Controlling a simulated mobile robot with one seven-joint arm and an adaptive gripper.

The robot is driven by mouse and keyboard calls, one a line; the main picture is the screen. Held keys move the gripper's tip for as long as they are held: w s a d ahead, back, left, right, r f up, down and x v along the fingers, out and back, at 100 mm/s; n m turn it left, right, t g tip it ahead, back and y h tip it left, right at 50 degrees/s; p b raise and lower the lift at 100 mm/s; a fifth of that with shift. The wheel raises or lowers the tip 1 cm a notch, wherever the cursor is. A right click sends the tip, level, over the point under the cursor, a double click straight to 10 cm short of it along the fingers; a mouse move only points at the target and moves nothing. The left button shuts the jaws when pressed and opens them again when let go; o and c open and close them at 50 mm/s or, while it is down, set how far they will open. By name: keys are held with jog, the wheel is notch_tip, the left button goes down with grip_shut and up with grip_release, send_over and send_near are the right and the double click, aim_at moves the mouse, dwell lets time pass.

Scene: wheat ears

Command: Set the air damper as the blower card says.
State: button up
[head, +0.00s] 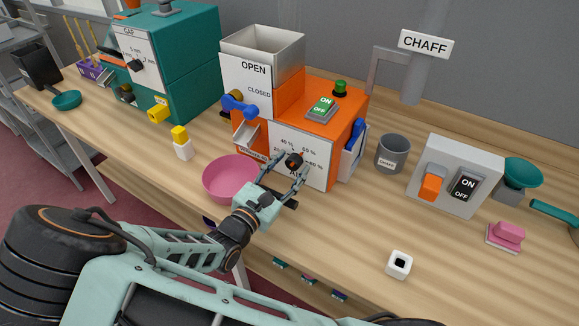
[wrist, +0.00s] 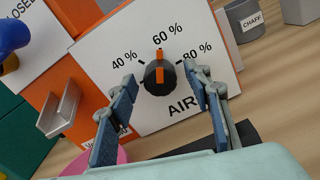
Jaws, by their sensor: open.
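The orange blower (head: 318,110) stands mid-bench with a white dial plate on its front. Its air damper knob (wrist: 159,78) is black with an orange bar, which points up at about the 60 % mark. The 40 % label is left of it and 80 % right; the lower left of the scale is partly hidden by a finger. The knob also shows in the head view (head: 294,160). My gripper (wrist: 158,88) is open, with one finger on each side of the knob and gaps visible. A white card-like panel (head: 351,160) is on the blower's right side; its text is unreadable.
A pink bowl (head: 230,180) sits below the spout, left of my gripper. A grey chaff cup (head: 392,153) and a switch box (head: 455,177) stand right. A blue lever (head: 240,104) sticks out by the OPEN/CLOSED plate. The front bench right of my gripper is mostly clear.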

jog(key=v, duration=1.2)
jog(key=shift+d, duration=0.1)
